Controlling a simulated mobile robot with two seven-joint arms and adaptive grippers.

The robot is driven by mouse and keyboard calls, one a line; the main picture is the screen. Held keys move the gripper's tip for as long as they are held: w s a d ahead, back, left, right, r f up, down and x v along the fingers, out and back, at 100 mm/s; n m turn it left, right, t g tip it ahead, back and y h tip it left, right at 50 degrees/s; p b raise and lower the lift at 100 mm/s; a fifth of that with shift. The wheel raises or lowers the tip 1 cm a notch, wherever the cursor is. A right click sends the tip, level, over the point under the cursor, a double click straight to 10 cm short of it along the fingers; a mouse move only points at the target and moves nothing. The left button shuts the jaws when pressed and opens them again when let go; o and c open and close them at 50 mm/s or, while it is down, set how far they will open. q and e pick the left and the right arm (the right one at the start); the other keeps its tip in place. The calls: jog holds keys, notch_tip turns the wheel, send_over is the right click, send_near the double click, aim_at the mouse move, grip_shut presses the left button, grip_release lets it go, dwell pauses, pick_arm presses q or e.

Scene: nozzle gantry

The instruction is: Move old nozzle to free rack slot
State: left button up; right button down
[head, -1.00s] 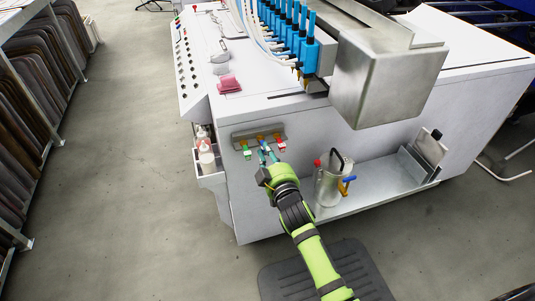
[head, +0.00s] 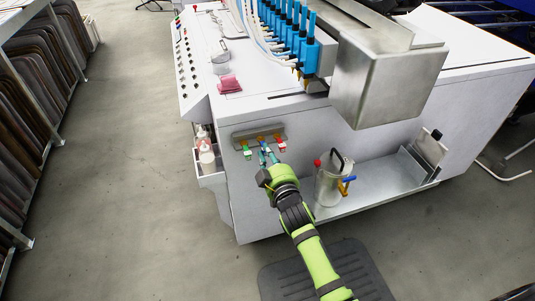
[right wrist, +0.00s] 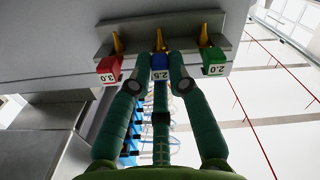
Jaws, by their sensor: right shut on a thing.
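A grey rack (head: 245,134) on the front of the white machine holds three nozzles with brass tips and coloured, numbered blocks. In the right wrist view the red block 3.0 (right wrist: 109,68) is at the left, the blue block 2.5 (right wrist: 160,74) in the middle and the green block 2.0 (right wrist: 214,68) at the right. My right gripper (head: 266,157) is at the rack, its fingers (right wrist: 160,82) shut on the blue nozzle's block. The blue nozzle is at the rack's middle position; whether it is fully seated I cannot tell. My left gripper is not in view.
A row of blue gantry heads (head: 288,32) stands above the machine top beside a large metal box (head: 385,85). Bottles (head: 206,156) sit in a left side bin. The left floor is clear.

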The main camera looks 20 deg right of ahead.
jog(key=c, duration=1.1)
grip_release()
